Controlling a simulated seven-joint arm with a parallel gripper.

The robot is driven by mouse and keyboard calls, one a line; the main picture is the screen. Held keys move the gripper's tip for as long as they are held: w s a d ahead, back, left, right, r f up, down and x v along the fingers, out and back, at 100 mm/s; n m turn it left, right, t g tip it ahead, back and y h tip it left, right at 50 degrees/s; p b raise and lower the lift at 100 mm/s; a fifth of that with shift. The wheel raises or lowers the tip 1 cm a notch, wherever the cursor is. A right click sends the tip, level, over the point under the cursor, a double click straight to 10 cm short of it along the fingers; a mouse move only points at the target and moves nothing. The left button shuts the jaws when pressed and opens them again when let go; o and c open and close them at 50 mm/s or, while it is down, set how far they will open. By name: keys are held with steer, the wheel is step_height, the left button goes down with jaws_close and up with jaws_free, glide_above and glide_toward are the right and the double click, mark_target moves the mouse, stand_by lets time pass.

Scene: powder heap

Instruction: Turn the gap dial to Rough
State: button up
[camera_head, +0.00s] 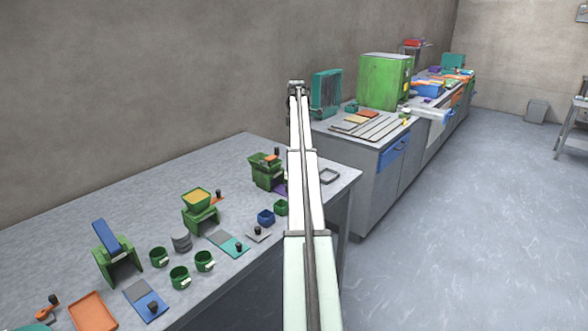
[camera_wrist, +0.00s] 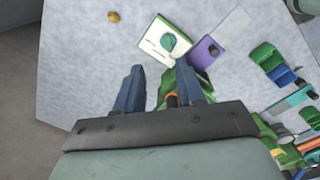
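My gripper (camera_wrist: 157,72) is open, with its two blue fingers apart and nothing clearly held between them. In the head view my gripper (camera_head: 296,90) is raised at the end of my arm, above the table. In the wrist view a cream plate (camera_wrist: 150,45) with a round green knob (camera_wrist: 168,42) lies beyond the fingertips; this may be the gap dial, but no label is legible. A green machine (camera_wrist: 168,82) with a dark and orange part shows between and behind the fingers. It seems to be the green machine (camera_head: 262,172) beside my arm in the head view.
A purple plate (camera_wrist: 198,54) with a dark knob lies right of the cream plate. A small orange-brown round piece (camera_wrist: 112,17) lies alone on bare tabletop. Green and blue cups (camera_head: 266,216) and other green machines (camera_head: 202,212) stand along the table. The table's back left is clear.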

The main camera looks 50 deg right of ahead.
steer(key=shift+n+y, duration=0.3)
steer(key=shift+n, duration=0.1)
steer(key=f, duration=0.4)
steer(key=a+f, duration=0.1)
steer(key=f, duration=0.8)
steer(key=shift+w+a, duration=0.25)
steer(key=shift+a, duration=0.05)
steer(key=shift+c, duration=0.4)
jaws_close()
